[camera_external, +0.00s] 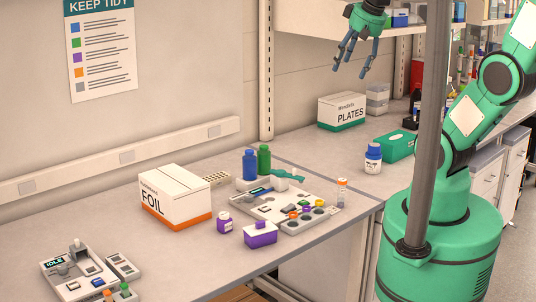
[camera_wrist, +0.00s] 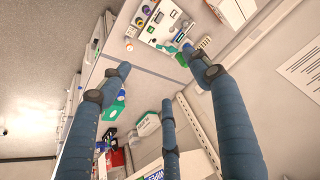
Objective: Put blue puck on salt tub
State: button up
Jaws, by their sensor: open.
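My gripper (camera_external: 350,72) is open and empty, high above the bench near the back wall; its three spread fingers also show in the wrist view (camera_wrist: 157,72). A white tub with a blue cap and blue label (camera_external: 373,158), which looks like the salt tub, stands upright on the right bench, below and to the right of my gripper. Small coloured pucks (camera_external: 306,209) sit in round wells on the grey tray (camera_external: 270,205) on the left bench. I cannot tell which of them is the blue puck. The tray shows at the top of the wrist view.
A FOIL box (camera_external: 172,200), blue bottle (camera_external: 250,164), green bottle (camera_external: 264,159) and purple box (camera_external: 260,235) surround the tray. A PLATES box (camera_external: 341,112) and green box (camera_external: 399,145) flank the tub. A grey post (camera_external: 430,120) rises in front. The shelf is near my gripper.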

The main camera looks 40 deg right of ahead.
jog(key=s+a+f+n, duration=0.1)
jog(key=s+a+n, duration=0.1)
jog(key=s, duration=0.3)
jog(key=shift+s+a+f+t, duration=0.3)
jog(key=shift+s+a, duration=0.1)
notch_tip(320, 180, down, 18)
jog(key=b, duration=1.8)
